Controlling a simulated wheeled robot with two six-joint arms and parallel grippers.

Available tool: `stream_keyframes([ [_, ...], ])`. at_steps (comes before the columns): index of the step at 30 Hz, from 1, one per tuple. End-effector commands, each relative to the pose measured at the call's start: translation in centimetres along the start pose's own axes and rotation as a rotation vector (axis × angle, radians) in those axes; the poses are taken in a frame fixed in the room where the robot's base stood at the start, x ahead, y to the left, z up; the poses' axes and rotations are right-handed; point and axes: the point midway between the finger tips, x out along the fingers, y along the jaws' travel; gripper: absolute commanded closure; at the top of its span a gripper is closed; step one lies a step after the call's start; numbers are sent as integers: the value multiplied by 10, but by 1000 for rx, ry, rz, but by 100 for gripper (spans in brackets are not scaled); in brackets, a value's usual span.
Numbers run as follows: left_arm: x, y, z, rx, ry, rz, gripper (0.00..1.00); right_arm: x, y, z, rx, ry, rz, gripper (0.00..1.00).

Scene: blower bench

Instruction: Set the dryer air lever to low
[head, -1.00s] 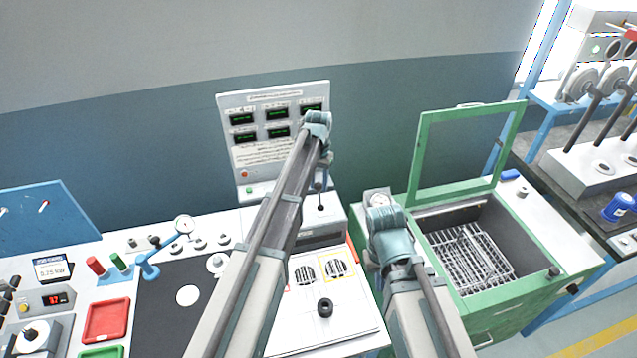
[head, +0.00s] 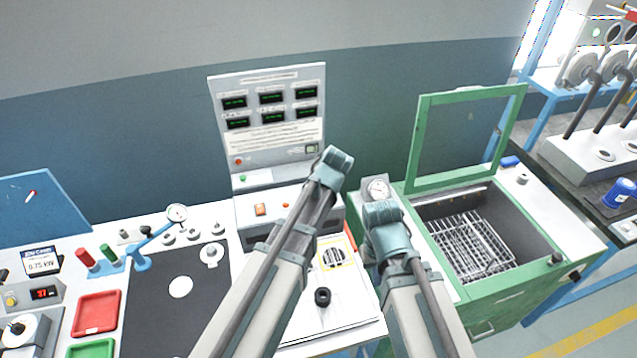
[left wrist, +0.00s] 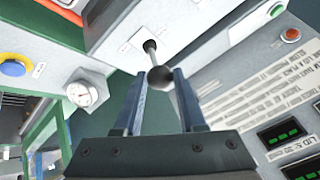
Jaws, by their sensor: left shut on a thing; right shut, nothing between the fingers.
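The air lever (left wrist: 151,48) is a short metal rod with a black ball knob (left wrist: 160,77), rising from a labelled white panel (left wrist: 125,42) in the left wrist view. My left gripper (left wrist: 161,84) is shut on the knob, with one dark finger on each side. In the head view my left arm (head: 335,165) reaches over the white dryer unit (head: 262,208) and hides the lever and the fingertips. My right gripper (head: 382,210) is shut and empty, low beside the green-framed bin; its fingertips are hard to make out.
A display board (head: 268,110) stands behind the dryer unit. A dial gauge (head: 377,188) is close to my right gripper. The green bin (head: 500,290) with its raised lid frame and wire rack is on the right. Red and green trays (head: 97,315) lie at left.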

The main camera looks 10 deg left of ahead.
Motion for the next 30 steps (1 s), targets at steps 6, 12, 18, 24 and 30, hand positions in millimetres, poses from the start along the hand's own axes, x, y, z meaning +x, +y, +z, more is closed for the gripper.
stream_keyframes([
  [6, -1, 4, 8, 0, 47, -36, 100, 13, -1, -1, 1, 0, 0, 100],
  [12, -2, 5, 8, -1, 64, -46, 100, 15, -1, -1, 1, 0, 0, 100],
  [18, -2, 5, 8, -1, 65, -47, 100, 14, -1, -1, 1, 0, 0, 100],
  [24, -2, 5, 8, -1, 64, -46, 49, 14, -1, -1, 0, 0, 0, 100],
  [30, -2, 5, 8, 0, 66, -47, 30, 14, -1, -1, 0, 0, 0, 100],
])
